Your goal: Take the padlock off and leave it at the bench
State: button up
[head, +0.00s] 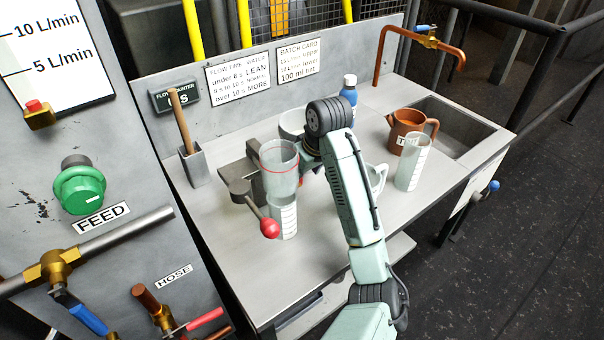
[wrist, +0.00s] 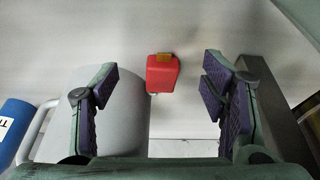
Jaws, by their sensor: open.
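A small red block with a brass-coloured patch on its top edge, which looks like the padlock (wrist: 162,75), shows in the wrist view against a pale grey surface. It is ahead of my gripper (wrist: 160,85), between the lines of its two fingers. I cannot tell whether it hangs or lies there. My gripper is open and nothing is held between its pads. In the head view my arm hides the padlock and most of the gripper. The grey bench (head: 225,225) stands below my arm.
The bench's front left is clear.

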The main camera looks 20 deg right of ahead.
jog(key=shift+p+v, duration=1.65)
jog(key=shift+p, duration=0.1)
jog(key=shift+p+v, duration=0.45)
jog(key=shift+v, duration=0.55)
